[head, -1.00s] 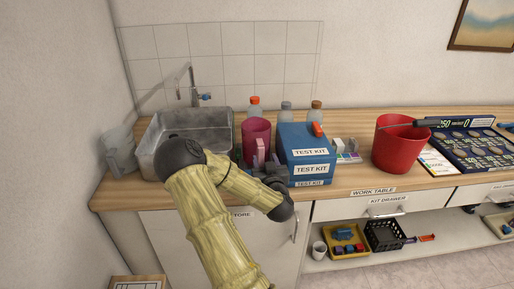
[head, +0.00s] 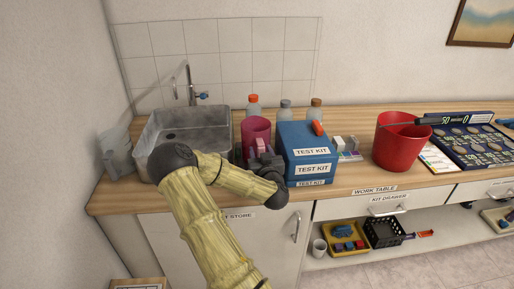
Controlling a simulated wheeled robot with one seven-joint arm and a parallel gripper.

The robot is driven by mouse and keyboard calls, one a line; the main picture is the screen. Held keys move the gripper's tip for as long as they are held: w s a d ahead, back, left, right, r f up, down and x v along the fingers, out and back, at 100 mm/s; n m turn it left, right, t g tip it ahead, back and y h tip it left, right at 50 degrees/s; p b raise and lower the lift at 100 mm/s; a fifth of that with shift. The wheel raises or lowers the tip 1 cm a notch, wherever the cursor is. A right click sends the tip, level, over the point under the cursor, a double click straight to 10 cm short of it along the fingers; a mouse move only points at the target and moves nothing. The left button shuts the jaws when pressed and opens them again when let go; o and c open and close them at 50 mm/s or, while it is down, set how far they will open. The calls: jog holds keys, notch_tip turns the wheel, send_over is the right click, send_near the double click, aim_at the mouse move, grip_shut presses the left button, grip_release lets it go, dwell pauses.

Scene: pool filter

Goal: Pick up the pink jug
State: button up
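The pink jug (head: 256,129) stands upright on the work table between the sink and the blue test kit box. A paler pink upright piece, probably its handle, shows on its near side. My gripper (head: 262,156) is at the jug's near side, low in front of that piece, and overlaps it in the view. My arm and the gripper's own body hide the fingertips, so I cannot tell whether they touch the jug or how far they are open.
The blue test kit box (head: 309,154) stands close on the gripper's right. The metal sink (head: 190,128) is on the left, with a grey jug (head: 115,150) beside it. Several bottles (head: 285,110) stand behind. A red bucket (head: 397,146) is farther right.

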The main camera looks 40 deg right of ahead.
grip_shut()
notch_tip(320, 180, up, 10)
jog(key=shift+r+p, duration=0.1)
jog(key=shift+p, duration=0.25)
dwell(1.0)
